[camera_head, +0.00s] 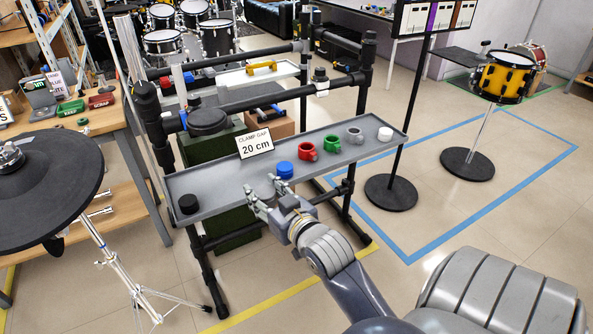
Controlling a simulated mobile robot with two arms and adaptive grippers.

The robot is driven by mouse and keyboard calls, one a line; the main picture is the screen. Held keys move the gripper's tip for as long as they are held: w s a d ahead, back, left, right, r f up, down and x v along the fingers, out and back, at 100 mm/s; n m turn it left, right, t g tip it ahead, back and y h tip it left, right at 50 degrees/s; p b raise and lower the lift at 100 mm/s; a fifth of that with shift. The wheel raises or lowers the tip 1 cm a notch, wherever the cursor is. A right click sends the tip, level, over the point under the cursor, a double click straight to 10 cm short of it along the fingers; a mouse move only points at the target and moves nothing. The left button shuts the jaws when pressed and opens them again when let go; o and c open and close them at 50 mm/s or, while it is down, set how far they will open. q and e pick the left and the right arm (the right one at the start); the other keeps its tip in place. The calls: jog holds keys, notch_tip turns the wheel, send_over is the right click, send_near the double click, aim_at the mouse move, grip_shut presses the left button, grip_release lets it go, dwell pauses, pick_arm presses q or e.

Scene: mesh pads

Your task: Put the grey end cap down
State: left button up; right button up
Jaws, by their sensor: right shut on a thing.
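My right gripper (264,188) is at the front edge of the long grey tray (222,178), left of and just in front of the blue cap (285,170). Its fingers are shut on the grey end cap, which blends with the grey fingers and tray, so its outline is hard to make out. I cannot tell whether the cap touches the tray. My left gripper is not in view.
A black cap (188,204) stands at the tray's left end. A "20 cm" sign (254,144) stands behind. Bare tray lies left of the gripper.

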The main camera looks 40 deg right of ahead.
jog(key=w+d+f+m+h+b, duration=0.1)
jog(key=d+f+b, duration=0.4)
jog(key=d+f, duration=0.1)
jog(key=b, duration=0.3)
send_over(259, 183)
jog(key=shift+f, duration=0.95)
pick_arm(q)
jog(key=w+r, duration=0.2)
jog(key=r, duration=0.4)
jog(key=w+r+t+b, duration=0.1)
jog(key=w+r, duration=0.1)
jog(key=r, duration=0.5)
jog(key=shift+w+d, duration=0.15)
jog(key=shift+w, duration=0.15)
pick_arm(e)
jog(key=shift+f, duration=1.7)
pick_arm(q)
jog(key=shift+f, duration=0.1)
pick_arm(e)
jog(key=o, duration=1)
jog(key=shift+f, duration=0.15)
jog(key=shift+c, duration=0.2)
